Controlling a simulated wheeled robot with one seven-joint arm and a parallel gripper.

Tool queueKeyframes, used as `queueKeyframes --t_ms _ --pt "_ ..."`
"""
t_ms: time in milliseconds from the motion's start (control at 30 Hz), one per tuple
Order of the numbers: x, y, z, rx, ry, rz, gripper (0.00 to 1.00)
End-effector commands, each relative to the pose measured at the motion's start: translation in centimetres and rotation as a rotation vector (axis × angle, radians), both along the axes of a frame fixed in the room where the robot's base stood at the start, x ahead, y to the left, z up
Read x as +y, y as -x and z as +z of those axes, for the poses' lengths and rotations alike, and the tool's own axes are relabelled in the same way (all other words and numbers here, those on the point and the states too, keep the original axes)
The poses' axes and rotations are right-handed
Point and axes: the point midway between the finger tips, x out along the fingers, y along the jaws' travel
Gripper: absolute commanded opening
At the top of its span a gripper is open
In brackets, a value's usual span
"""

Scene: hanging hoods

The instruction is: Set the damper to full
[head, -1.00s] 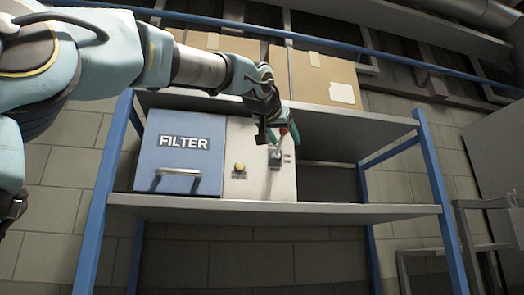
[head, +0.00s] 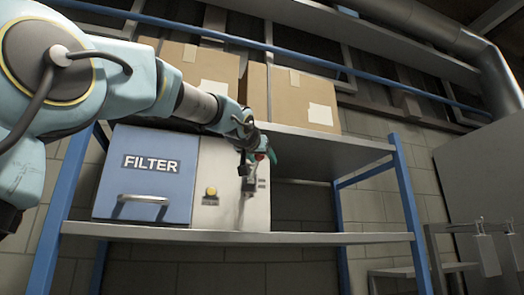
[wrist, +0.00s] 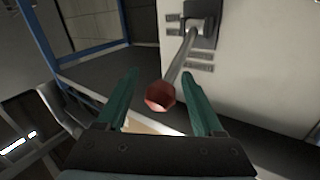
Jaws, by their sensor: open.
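The damper lever (wrist: 178,58) is a grey metal rod with a red knob (wrist: 160,96), standing out from a dark mounting plate (wrist: 201,12) on a pale panel. In the head view the red knob (head: 260,157) shows beside my gripper (head: 264,160), at the upper right of the panel. My gripper's two green fingers (wrist: 161,100) are open in the wrist view. The knob appears between them, with a visible gap on each side; contact cannot be seen. Small grey label plates (wrist: 201,56) sit near the lever's base, their writing unreadable.
Cardboard boxes (head: 306,98) sit on the shelf above. Space right of the unit is clear.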

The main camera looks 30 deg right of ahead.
Motion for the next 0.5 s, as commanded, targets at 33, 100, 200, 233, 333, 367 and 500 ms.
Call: queueKeyframes --t_ms 33,100,200,233,333,367,500 --pt "-0.18 -0.27 0.24 0.001 -0.002 0.001 0.69" --pt "-0.36 -0.47 0.15 0.0 0.0 0.001 0.69" --pt "-0.49 -0.64 0.01 0.0 0.0 0.001 0.69" --pt "-0.5 -0.66 -0.02 0.0 0.0 0.001 0.69" --pt "-0.5 -0.69 -0.09 0.001 0.001 0.001 0.69" --pt "-0.5 -0.69 -0.09 0.001 0.001 0.001 0.69" --pt "-0.49 -0.68 -0.08 0.001 0.001 0.001 0.64"
